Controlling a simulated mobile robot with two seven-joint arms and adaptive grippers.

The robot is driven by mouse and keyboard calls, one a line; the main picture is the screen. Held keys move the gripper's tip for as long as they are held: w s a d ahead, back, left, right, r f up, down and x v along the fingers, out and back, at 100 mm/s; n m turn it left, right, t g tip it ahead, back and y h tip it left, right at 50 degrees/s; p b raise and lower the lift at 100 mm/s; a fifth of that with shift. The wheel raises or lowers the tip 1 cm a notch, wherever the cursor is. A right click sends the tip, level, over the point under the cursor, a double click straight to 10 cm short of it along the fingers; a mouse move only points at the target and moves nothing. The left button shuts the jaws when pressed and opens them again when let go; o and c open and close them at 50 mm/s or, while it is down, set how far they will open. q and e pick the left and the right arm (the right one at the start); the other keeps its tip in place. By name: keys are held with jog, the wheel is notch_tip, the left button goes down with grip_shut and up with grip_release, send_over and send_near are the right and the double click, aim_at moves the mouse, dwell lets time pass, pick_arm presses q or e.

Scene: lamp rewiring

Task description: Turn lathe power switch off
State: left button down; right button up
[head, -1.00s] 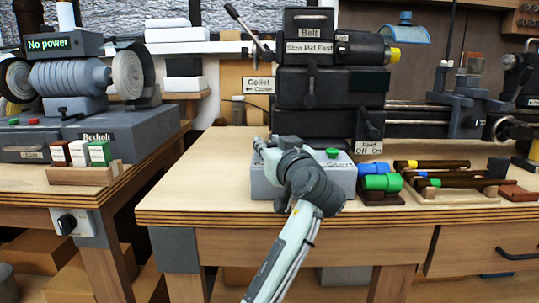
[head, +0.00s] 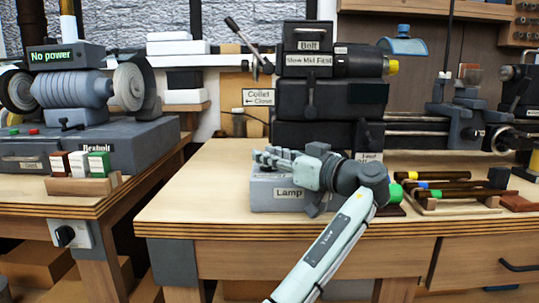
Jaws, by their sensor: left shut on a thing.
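The lathe (head: 330,95) stands at the back of the right bench, with "Belt", "Slow Mid Fast" and "Collet Close" labels. A label (head: 368,156) low on its front is partly hidden by my arm. I cannot make out which control is its power switch. A grey box (head: 262,195) marked "Lamp" sits at the bench's front. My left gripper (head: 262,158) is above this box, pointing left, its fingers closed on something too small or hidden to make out. My wrist covers much of the box top. My right gripper is out of view.
Wooden racks with dark rods (head: 455,190) lie right of my arm. A green cylinder (head: 396,193) shows beside my wrist. The left bench carries a grinder (head: 72,85) with a "No power" display and a knob switch (head: 66,236) below. Bench top left of the box is clear.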

pick_arm(q)
jog(key=c, duration=1.2)
grip_release()
jog(key=v, duration=0.7)
jog(key=shift+s+d, duration=0.1)
jog(key=shift+s, duration=0.05)
